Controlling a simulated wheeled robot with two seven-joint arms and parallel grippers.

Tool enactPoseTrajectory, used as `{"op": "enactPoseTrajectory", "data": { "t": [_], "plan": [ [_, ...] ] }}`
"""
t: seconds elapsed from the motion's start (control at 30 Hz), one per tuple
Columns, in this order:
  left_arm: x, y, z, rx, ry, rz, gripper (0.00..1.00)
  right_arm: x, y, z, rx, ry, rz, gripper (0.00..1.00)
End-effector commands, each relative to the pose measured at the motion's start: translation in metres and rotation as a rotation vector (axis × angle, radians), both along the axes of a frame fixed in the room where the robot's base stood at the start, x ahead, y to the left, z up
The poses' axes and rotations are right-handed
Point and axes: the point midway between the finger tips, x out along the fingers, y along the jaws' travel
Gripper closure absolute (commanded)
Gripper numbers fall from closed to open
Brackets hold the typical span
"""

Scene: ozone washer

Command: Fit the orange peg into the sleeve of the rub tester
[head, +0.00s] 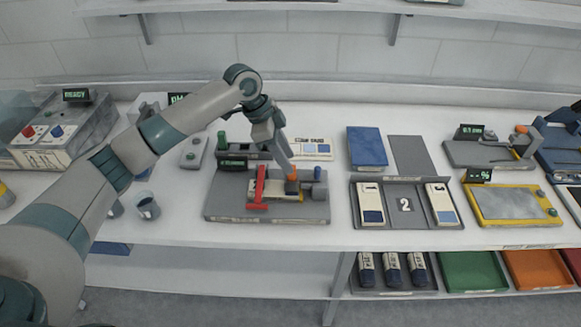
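The rub tester is a grey base plate (225,205) near the middle of the table, with a red H-shaped part (259,190) and a pale strip on it. The orange peg (293,177) shows as a small orange patch just above a dark block (292,188) on the tester. My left gripper (288,172) points down over this block, with its fingertips at the peg, and appears shut on it. The fingers hide part of the peg. I cannot tell whether the peg's lower end is inside the sleeve. My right gripper is not in view.
A blue-grey block (319,190) stands close to the right of the peg. A grey tray (409,222) with cards stands further right. A metal cup (148,208) stands left of the tester, and a green-ended device (237,160) behind it. The front table strip is clear.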

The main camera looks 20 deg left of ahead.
Motion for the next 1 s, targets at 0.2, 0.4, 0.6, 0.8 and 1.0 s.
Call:
{"op": "enactPoseTrajectory", "data": {
  "t": [0.2,0.4,0.6,0.8,1.0],
  "plan": [
    [-0.003,0.015,0.035,-0.001,-0.005,0.000,0.63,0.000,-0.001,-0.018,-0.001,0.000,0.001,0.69],
    [-0.007,0.025,0.061,-0.001,-0.002,-0.001,0.63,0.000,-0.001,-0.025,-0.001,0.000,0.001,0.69],
    [-0.008,0.028,0.072,-0.001,-0.001,-0.001,0.63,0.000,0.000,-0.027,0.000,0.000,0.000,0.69],
    [-0.009,0.028,0.073,-0.001,-0.001,-0.001,0.63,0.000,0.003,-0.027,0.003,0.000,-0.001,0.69],
    [-0.008,0.028,0.073,-0.001,-0.001,-0.001,0.63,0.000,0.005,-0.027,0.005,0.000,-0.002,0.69]
  ]
}}
